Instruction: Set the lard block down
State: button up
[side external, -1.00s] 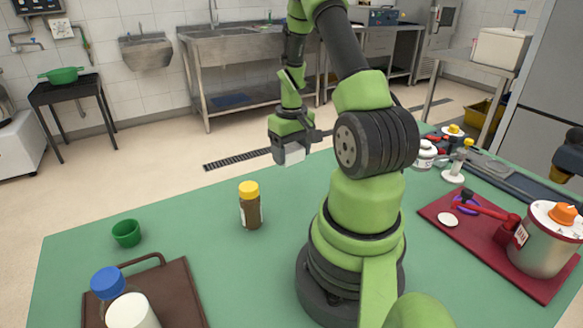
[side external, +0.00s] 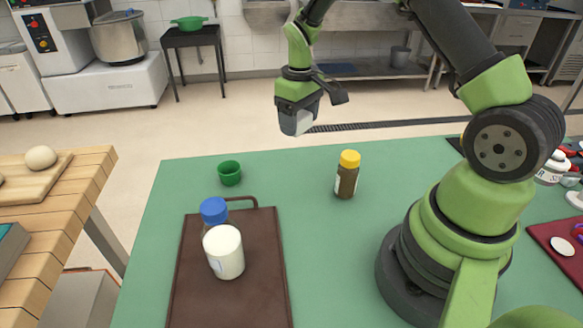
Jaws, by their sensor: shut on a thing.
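The lard block (side external: 297,124) is a small whitish block, mostly hidden by the jaws. My gripper (side external: 298,112) is shut on it and holds it in the air above the far edge of the green table (side external: 330,265). A green cup (side external: 229,173) stands below and to the left of it on the table. A jar with a yellow lid (side external: 347,175) stands below and to the right.
A brown tray (side external: 185,290) with a handle lies at the front left, bearing a white container (side external: 224,252) and a blue-capped bottle (side external: 214,211). A wooden table (side external: 75,205) with dough stands at the left. The table's middle is clear.

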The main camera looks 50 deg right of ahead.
send_over(292, 169)
notch_tip(292, 169, down, 5)
jog(key=shift+s+r, duration=0.1)
jog(key=shift+f, duration=2.6)
jog(key=o, duration=0.9)
jog(key=shift+f, duration=0.15)
jog(key=shift+o, duration=0.2)
